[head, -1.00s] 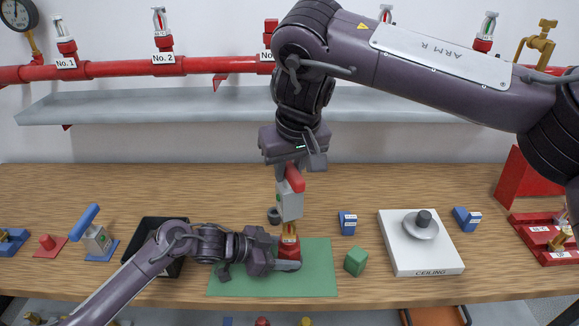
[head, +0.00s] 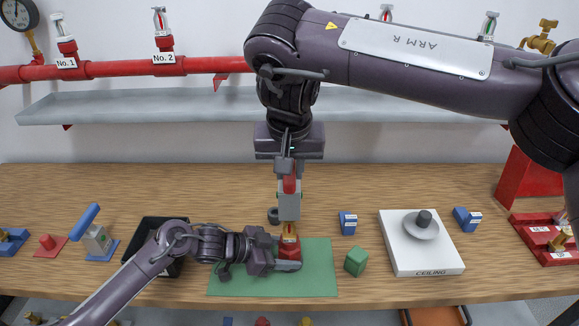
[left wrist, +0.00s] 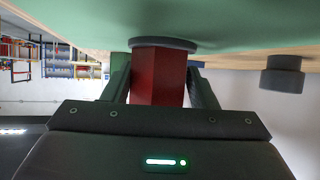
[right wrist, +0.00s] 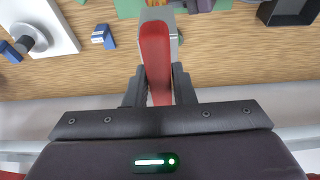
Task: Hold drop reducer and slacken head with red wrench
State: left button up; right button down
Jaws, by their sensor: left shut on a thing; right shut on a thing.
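The red drop reducer (left wrist: 158,75) stands on the green mat (head: 225,285). My left gripper (head: 290,266) is shut on the reducer from the left, with a finger on each side in the left wrist view (left wrist: 162,85). A brass sprinkler head (head: 289,230) sits upright on top of the reducer. My right gripper (head: 288,168) is above it, shut on the red handle of the wrench (right wrist: 156,50). The wrench's grey block-like end (head: 289,206) is down over the top of the head and hides its upper part. I cannot tell how fully it is seated.
A green block (head: 355,262) and a blue labelled block (head: 348,223) stand right of the mat. A white ceiling panel (head: 425,262) is further right. A black tray (head: 150,232) is behind my left arm. A blue-handled tool (head: 92,230) stands at left. A red pipe (head: 110,70) runs along the wall.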

aim_at(290, 197)
dwell(0.6)
jog(key=shift+f, duration=3.6)
jog(key=n+y, duration=0.1)
jog(key=n, duration=0.5)
jog(key=shift+g+y, duration=0.3)
jog(key=shift+y, duration=0.1)
jog(key=n+g+y, duration=0.1)
jog(key=n, duration=0.4)
jog(key=shift+n, duration=0.3)
jog(key=shift+m, duration=0.4)
jog(key=shift+r, duration=6.25)
